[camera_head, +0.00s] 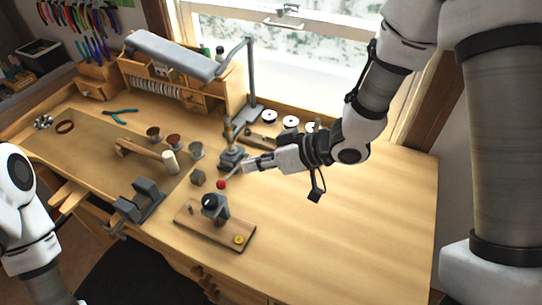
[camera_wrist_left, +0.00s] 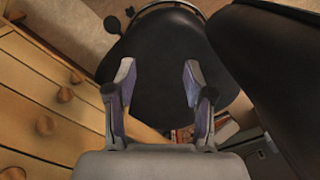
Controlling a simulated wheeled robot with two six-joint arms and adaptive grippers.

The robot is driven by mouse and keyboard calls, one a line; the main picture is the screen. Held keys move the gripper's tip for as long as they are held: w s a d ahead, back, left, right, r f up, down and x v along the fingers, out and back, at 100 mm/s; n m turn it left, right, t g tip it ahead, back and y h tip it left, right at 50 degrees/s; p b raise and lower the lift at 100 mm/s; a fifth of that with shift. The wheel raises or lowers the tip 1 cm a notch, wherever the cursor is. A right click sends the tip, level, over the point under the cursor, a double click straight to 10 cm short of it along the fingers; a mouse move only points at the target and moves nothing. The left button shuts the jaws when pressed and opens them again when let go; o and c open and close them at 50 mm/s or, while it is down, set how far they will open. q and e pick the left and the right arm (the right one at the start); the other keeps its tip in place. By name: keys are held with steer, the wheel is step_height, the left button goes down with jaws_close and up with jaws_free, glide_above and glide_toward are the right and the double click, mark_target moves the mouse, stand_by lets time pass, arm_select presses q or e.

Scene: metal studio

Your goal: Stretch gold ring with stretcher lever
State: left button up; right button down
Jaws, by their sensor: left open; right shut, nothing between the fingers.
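The stretcher (camera_head: 232,158) is a small dark metal stand with an upright post on the workbench. A thin lever with a red ball knob (camera_head: 221,184) sticks out in front of it. My right gripper (camera_head: 248,164) is shut and empty, just right of the stand, by the lever's far part; I cannot tell whether it touches. A small gold-yellow round thing (camera_head: 239,239) lies on a wooden board; I cannot tell whether it is the gold ring. My left gripper (camera_wrist_left: 158,72) is open and empty over the black stool seat (camera_wrist_left: 165,50).
The wooden board (camera_head: 190,222) carries a dark grey device (camera_head: 212,205). A clamp-like vise (camera_head: 138,200) sits at the bench's front edge. A mallet (camera_head: 150,155), small cups and pliers (camera_head: 120,116) lie to the left. A lamp arm (camera_head: 250,75) rises behind. The right bench top is clear.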

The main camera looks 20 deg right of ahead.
steer(key=v, duration=0.4)
steer(key=g+h+p, duration=0.1)
steer(key=p, duration=0.3)
glide_above(233, 170)
steer(key=s+a, duration=0.2)
steer(key=s, duration=0.2)
step_height(233, 170, down, 5)
steer(key=shift+s+f+n, duration=0.2)
steer(key=shift+f+n, duration=0.2)
steer(key=shift+f, duration=1.2)
